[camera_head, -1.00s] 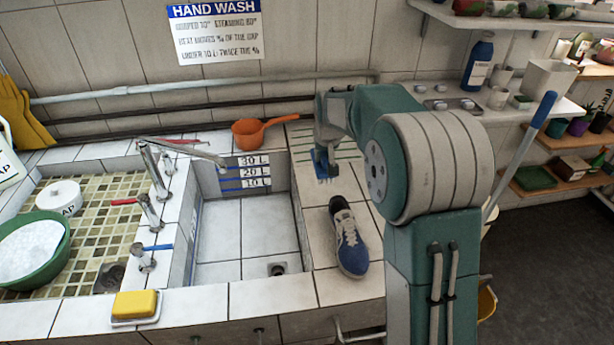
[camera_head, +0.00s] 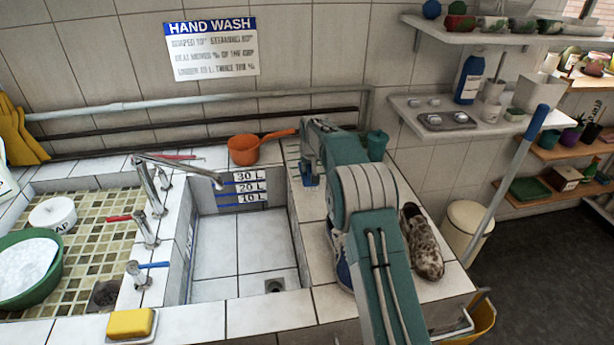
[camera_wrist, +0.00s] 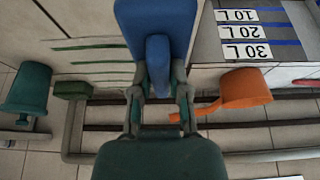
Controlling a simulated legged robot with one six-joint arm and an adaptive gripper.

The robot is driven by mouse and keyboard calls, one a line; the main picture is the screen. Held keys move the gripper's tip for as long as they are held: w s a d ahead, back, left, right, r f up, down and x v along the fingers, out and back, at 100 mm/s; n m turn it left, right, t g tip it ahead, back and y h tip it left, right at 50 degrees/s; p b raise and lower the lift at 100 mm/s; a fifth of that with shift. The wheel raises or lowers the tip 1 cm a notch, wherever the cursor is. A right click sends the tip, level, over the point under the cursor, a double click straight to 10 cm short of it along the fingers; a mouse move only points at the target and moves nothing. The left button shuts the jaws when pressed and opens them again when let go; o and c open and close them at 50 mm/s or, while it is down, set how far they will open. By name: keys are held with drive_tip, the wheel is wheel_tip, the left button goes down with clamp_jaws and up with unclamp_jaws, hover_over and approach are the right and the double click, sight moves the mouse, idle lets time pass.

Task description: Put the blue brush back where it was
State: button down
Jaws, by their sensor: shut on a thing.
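My gripper (camera_wrist: 158,98) is shut on the blue brush (camera_wrist: 155,28), which sits between its fingers in the wrist view. In the head view my gripper (camera_head: 309,160) is at the back of the tiled ledge right of the basin, and a little of the blue brush (camera_head: 310,180) shows below it. Green lines (camera_wrist: 88,52) mark the ledge beside the brush in the wrist view. I cannot tell whether the brush touches the ledge.
An orange dipper (camera_head: 244,150) lies behind the basin (camera_head: 240,250). A green cup (camera_head: 377,143) stands right of my gripper. A blue shoe (camera_head: 340,268), partly hidden by my arm, and a brown spotted shoe (camera_head: 422,243) are nearer the front. Pipes run along the wall.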

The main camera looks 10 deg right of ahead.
drive_tip(key=shift+w+d+f, duration=0.35)
drive_tip(key=shift+d, duration=0.25)
drive_tip(key=f, duration=0.3)
drive_tip(key=shift+a+f, duration=0.1)
drive_tip(key=shift+a, duration=0.3)
drive_tip(key=shift+w+a, duration=0.1)
drive_tip(key=shift+a, duration=0.2)
drive_tip(key=shift+d+f, duration=0.25)
drive_tip(key=shift+d, duration=0.15)
drive_tip(key=c, duration=0.6)
unclamp_jaws()
drive_tip(key=shift+f, duration=0.1)
drive_tip(key=shift+a, duration=0.2)
